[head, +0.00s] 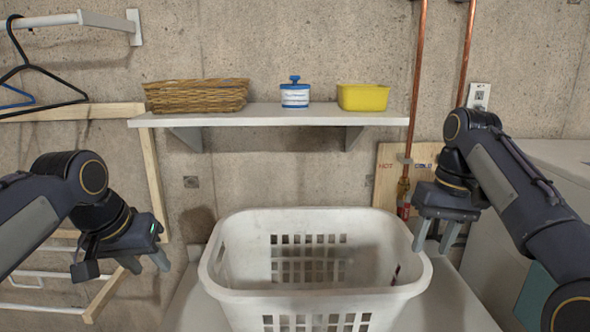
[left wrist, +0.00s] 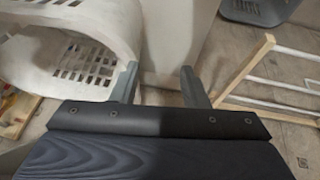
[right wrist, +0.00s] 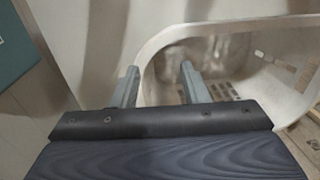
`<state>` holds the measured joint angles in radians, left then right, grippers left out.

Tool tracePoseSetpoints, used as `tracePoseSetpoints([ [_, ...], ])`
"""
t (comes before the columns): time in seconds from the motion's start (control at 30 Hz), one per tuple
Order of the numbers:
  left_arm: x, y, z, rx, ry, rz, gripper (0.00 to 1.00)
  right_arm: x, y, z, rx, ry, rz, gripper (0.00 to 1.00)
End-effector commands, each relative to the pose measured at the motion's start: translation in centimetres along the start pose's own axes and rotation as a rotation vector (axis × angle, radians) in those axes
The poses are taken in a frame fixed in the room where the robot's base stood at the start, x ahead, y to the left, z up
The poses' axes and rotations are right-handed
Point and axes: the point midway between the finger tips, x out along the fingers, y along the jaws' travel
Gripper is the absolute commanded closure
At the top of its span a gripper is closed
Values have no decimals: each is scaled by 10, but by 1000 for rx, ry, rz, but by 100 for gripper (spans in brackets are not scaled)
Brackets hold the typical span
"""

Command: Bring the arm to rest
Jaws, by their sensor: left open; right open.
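My left gripper (head: 148,264) is at the left in the head view, left of the white basket and apart from it. Its two fingers (left wrist: 158,85) are spread with nothing between them in the left wrist view. My right gripper (head: 436,236) hangs over the basket's right end in the head view, fingers pointing down. Its fingers (right wrist: 158,85) are apart and empty in the right wrist view, with the basket rim beyond them.
A white laundry basket (head: 315,296) stands on a white surface in front. A wall shelf (head: 280,115) holds a wicker basket (head: 196,96), a blue-and-white container (head: 295,95) and a yellow bin (head: 362,97). Copper pipes (head: 417,80) run down the wall. A wooden rack (head: 152,170) is at left.

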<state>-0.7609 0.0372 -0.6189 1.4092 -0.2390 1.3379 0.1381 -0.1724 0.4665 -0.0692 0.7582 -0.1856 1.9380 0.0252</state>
Motion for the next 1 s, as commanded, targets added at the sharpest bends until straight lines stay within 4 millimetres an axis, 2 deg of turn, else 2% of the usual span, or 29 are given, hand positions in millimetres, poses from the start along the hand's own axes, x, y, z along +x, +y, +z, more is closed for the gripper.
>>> tracePoseSetpoints([
  [0.37, 10, -9, 25, -17, -13, 59, 59, 1, 8, 22, 2, 46, -28, 59],
  [0.57, 16, -14, 50, -33, -16, 111, 59, 7, 14, 45, 4, 89, -54, 59],
  [0.77, 24, -16, 89, -53, -11, 177, 59, 22, 17, 84, 12, 157, -93, 59],
  [0.83, 28, -15, 109, -62, -4, 203, 59, 32, 17, 104, 18, 193, -112, 59],
  [1.0, 39, -6, 170, -87, 29, 248, 59, 76, 8, 166, 45, 299, -162, 59],
])
